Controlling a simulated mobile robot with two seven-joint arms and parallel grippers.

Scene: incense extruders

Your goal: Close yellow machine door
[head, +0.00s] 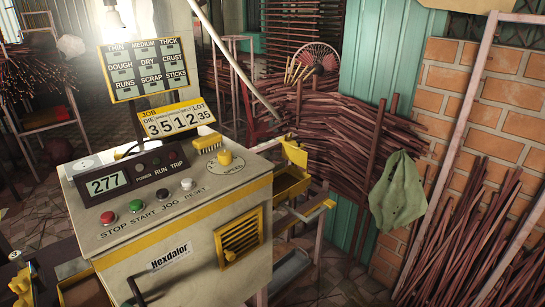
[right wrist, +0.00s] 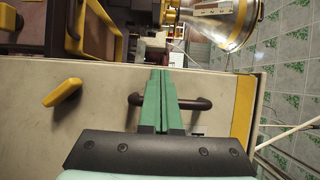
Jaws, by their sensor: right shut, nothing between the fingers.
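The cream machine with yellow trim (head: 185,235), labelled Hexdalor, stands in the middle of the head view. A yellow louvred vent panel (head: 240,238) is on its front, and a dark handle (head: 135,290) shows at the lower left. In the right wrist view, a cream panel (right wrist: 90,120) with a yellow edge strip (right wrist: 243,110) carries a dark brown bar handle (right wrist: 195,103) and a yellow lever (right wrist: 62,92). My right gripper (right wrist: 161,74) is shut and empty, its green fingers crossing in front of the bar handle; contact is unclear. Neither gripper shows in the head view.
Yellow open trays (head: 292,183) jut out at the machine's right side. Bundles of brown sticks (head: 335,140) and a brick wall (head: 515,92) stand to the right. A green cloth (head: 398,190) hangs there. Tiled floor (head: 340,280) is partly clear.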

